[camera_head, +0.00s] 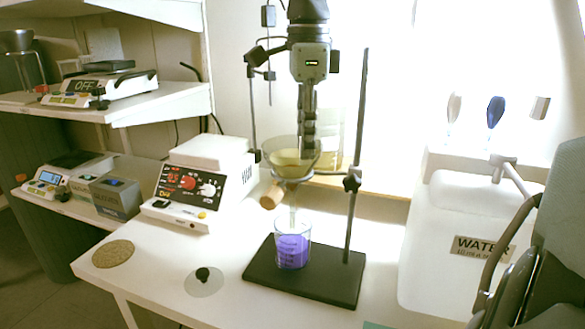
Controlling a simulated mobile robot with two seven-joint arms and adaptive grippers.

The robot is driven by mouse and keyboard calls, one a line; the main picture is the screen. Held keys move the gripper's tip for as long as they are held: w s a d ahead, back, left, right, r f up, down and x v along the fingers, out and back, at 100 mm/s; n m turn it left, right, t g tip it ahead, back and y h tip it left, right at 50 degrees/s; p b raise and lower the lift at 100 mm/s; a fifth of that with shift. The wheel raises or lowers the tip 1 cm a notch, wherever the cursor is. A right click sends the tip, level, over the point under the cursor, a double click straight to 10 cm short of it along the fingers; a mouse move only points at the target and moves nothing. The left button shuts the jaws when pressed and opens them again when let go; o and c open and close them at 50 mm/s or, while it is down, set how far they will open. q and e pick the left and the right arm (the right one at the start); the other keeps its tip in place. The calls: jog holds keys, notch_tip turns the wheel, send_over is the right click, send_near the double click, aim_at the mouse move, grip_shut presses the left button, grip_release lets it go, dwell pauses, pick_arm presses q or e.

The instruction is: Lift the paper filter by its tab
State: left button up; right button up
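A glass funnel (278,150) sits in a ring on a stand, with yellowish contents inside. I cannot make out the paper filter or its tab as separate from the funnel and these contents. My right gripper (308,148) comes down from above, its fingers pointing down at the funnel's right inner side. The fingers show edge-on, one over the other, so I cannot tell whether they are open or hold anything. A beaker of purple liquid (292,250) stands on the dark stand base (330,284) below the funnel stem. My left gripper is not in view.
The stand's upright rod (357,120) rises close to the right of my gripper. A white hotplate device (195,185) stands to the left. A white water tank (450,240) stands to the right. A cork mat (113,253) and a clear disc (204,283) lie on the table.

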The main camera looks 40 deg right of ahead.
jog(key=shift+c, duration=0.3)
grip_shut()
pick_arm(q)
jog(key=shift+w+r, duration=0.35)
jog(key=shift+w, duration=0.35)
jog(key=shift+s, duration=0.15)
pick_arm(e)
jog(key=shift+r, duration=0.45)
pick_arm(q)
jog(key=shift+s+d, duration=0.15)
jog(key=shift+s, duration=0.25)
pick_arm(e)
notch_tip(320, 180, up, 19)
